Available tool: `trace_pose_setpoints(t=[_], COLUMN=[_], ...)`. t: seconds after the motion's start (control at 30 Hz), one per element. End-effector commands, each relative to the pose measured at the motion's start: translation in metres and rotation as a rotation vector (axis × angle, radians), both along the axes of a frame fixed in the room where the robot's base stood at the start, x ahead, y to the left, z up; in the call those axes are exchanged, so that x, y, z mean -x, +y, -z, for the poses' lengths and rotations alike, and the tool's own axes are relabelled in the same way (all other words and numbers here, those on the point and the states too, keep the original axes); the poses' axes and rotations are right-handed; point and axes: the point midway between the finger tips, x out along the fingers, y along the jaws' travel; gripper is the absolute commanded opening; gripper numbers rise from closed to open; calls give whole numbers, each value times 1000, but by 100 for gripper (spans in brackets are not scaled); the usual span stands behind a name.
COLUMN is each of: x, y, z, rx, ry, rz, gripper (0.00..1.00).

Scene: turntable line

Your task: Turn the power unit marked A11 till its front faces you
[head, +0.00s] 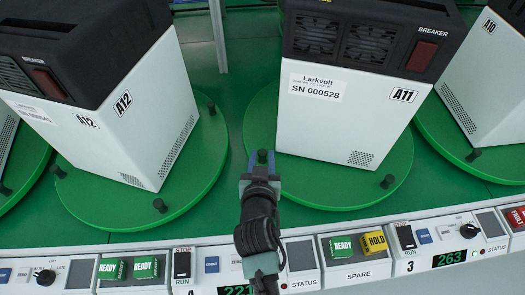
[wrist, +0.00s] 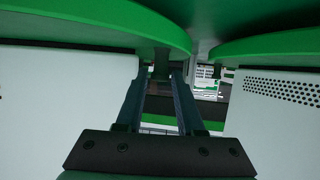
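The power unit A11 (head: 335,115) is a white box with a black top. It stands on a green turntable (head: 400,165), right of centre in the head view. The face towards me carries an "SN 000528" label, an "A11" mark and a small vent grid. Fan grilles and a red breaker switch sit above it. Black pegs stand on the turntable's rim. My gripper (head: 262,172) is at the rim's left peg (head: 262,157). In the wrist view this peg (wrist: 161,65) is between my fingertips, which appear closed on it. Any contact is hard to see.
Unit A12 (head: 130,120) stands on its own turntable (head: 205,150) at left, and unit A10 (head: 490,75) at right. A control ledge runs along the front with a green READY block (head: 341,246), a yellow HOLD block (head: 373,242), switches and displays. Gaps between turntables are narrow.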

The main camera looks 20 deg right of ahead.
Motion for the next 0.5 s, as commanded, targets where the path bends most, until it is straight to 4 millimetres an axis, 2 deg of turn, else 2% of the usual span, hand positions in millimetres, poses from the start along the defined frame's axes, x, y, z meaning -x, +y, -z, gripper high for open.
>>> trace_pose_setpoints(t=[0.2, 0.5], x=[-17, -19], y=[-7, -9], z=[8, 9], rx=[-1, -1], ry=[-1, 0], rz=[-1, 0], gripper=[37, 37])
